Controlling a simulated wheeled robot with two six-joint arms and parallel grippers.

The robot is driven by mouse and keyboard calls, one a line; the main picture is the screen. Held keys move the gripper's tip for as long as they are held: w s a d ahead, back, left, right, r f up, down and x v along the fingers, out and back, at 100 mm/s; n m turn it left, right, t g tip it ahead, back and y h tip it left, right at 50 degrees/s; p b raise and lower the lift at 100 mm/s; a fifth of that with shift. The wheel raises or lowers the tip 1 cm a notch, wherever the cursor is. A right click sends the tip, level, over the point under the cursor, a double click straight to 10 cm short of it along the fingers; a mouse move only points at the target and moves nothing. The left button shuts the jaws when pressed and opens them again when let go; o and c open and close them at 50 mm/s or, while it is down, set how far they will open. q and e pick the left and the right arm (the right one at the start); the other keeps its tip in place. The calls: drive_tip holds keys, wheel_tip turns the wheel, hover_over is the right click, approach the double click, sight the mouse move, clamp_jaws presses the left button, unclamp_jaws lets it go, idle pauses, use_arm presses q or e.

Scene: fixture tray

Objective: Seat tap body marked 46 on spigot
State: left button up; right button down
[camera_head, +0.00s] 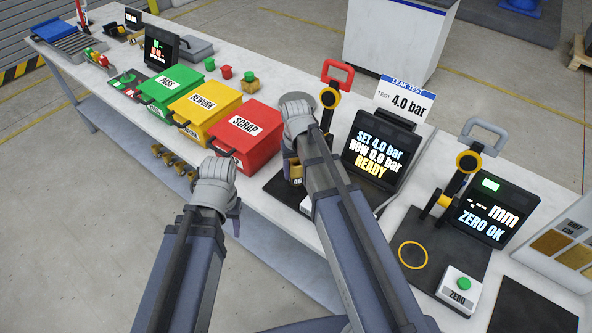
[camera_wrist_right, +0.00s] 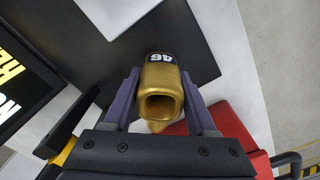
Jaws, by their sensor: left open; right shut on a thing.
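The brass tap body (camera_wrist_right: 160,95) sits between the fingers of my right gripper (camera_wrist_right: 158,88) in the right wrist view. Its dark label reads 46, and its open square-edged end faces the camera. In the head view the tap body (camera_head: 296,170) shows beside my right forearm, over the black pad (camera_head: 275,184) of the leak test station. I cannot make out the spigot, nor tell whether the tap body touches it. My left gripper (camera_head: 234,207) hangs in front of the table edge, partly hidden by its own wrist, open and apart from the tap body.
The leak test display (camera_head: 378,150) reads 4.0 bar set, 0.0 bar now, READY. A red-handled clamp (camera_head: 335,82) stands raised behind my right arm. The red SCRAP bin (camera_head: 247,137) is close on the left. A gauge station with a ZERO button (camera_head: 461,287) stands right.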

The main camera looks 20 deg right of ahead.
sight(296, 160)
drive_tip(key=shift+f+b, duration=1)
drive_tip(key=shift+f, duration=0.1)
idle(0.6)
unclamp_jaws()
idle(0.5)
drive_tip(key=shift+r, duration=0.15)
wheel_tip(296, 160, up, 7)
drive_tip(key=p, duration=0.7)
idle(0.5)
